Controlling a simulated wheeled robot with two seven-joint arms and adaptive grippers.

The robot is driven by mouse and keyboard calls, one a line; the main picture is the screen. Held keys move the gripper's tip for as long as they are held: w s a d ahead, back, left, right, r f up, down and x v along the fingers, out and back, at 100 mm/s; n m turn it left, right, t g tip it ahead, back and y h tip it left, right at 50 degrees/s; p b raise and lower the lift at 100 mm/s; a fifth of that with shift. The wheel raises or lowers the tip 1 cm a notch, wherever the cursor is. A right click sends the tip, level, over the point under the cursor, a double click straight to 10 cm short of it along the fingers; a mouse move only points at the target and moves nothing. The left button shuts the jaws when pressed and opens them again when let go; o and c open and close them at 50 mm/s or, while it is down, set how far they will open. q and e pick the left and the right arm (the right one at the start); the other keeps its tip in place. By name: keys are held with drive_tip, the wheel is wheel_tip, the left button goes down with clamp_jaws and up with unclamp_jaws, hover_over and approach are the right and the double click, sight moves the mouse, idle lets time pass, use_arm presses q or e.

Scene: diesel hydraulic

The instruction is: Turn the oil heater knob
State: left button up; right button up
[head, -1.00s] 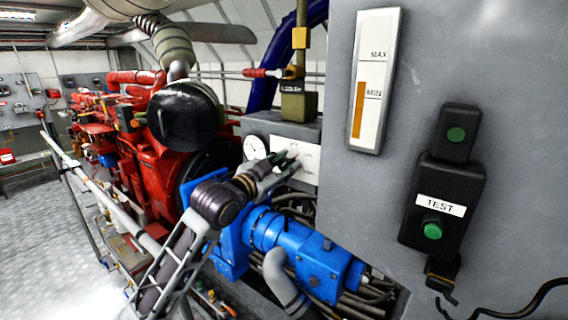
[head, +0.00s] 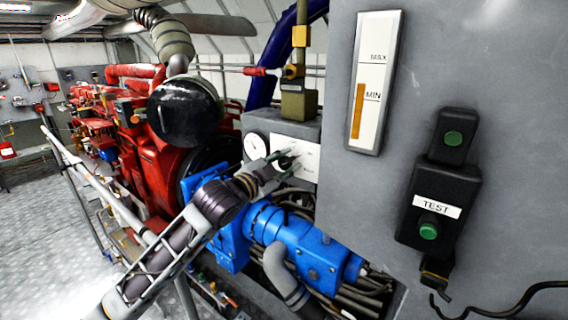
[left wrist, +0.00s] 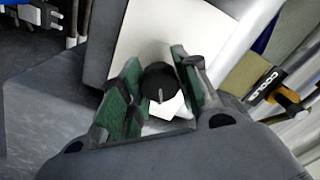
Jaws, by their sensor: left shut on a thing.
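The oil heater knob is a round black knob (left wrist: 160,82) with a pale pointer line, on a white label plate (left wrist: 150,40). In the left wrist view it sits between the green pads of my left gripper (left wrist: 161,90), which is shut on it. In the head view my left gripper (head: 284,162) is at the white plate on the grey box (head: 300,131), and its fingers partly cover the knob. The lettering on the plate is too small to read. My right gripper is not in view.
A round gauge (head: 255,146) is left of the plate. Blue machinery (head: 300,250) with hoses lies below my left arm. A large grey cabinet (head: 440,60) with a level gauge (head: 373,85) and a TEST button box (head: 437,205) stands close on the right. A red engine (head: 140,150) is behind.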

use_arm(q)
drive_tip(key=shift+r, duration=0.15)
drive_tip(key=o, duration=1.1)
drive_tip(key=shift+c, duration=0.2)
drive_tip(key=shift+v, duration=0.9)
drive_tip(key=v, duration=1)
drive_tip(key=shift+s, duration=0.15)
